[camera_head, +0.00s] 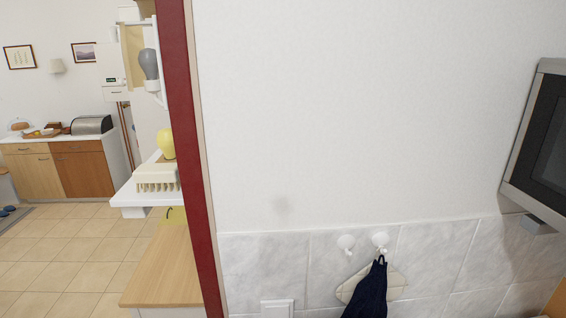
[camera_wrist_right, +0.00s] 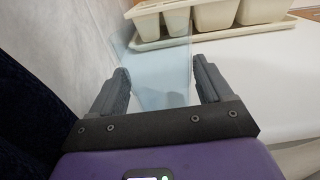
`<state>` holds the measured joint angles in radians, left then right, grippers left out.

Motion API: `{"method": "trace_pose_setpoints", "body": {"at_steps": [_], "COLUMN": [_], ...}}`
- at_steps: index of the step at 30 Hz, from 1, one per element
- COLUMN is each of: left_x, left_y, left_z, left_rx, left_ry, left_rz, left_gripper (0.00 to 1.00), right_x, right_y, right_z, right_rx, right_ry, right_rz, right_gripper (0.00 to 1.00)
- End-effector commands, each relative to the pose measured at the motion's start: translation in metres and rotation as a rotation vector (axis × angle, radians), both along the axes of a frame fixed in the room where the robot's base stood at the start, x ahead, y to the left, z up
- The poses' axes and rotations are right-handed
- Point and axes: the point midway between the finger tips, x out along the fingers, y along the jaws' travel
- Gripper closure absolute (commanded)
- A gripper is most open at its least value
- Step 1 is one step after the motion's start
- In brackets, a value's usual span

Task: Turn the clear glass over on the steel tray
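In the right wrist view my right gripper (camera_wrist_right: 163,80) has its two grey fingers apart, one on each side of a clear, faintly bluish see-through thing (camera_wrist_right: 163,65), which looks like the clear glass. It fills the gap between the fingers and reaches past their tips, and its sides appear to meet both fingers. Its outline is faint, so I cannot tell which end is its mouth. I do not see the steel tray in either view. My left gripper is not in view, and the head view shows neither gripper.
In the right wrist view a cream compartment holder (camera_wrist_right: 215,15) stands just beyond the glass on a white surface (camera_wrist_right: 265,85), with a pale wall on the left. The head view shows a tiled wall, a dark hanging cloth (camera_head: 368,292) and a microwave (camera_head: 545,140) at the right.

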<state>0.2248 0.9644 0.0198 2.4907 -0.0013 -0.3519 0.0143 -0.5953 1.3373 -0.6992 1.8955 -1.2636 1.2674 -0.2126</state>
Motion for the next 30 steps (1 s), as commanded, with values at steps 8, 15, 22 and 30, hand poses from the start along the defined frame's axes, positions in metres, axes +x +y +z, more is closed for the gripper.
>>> {"method": "trace_pose_setpoints", "body": {"at_steps": [8,15,22,30], "left_x": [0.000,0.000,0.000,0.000], "left_y": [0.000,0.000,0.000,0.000], "left_z": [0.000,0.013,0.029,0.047], "left_rx": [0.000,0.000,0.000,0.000], "left_ry": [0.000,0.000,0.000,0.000], "left_rz": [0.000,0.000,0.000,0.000], "left_gripper": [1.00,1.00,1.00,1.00], "right_x": [0.000,0.000,0.000,0.000], "right_y": [0.000,0.000,0.000,0.000], "right_z": [0.001,0.015,0.034,0.056], "right_rx": [-0.001,-0.001,-0.001,-0.001], "right_ry": [-0.001,-0.001,-0.001,-0.001], "right_rz": [0.000,0.000,0.000,0.000], "right_gripper": [0.57,0.57,0.57,0.57]}}
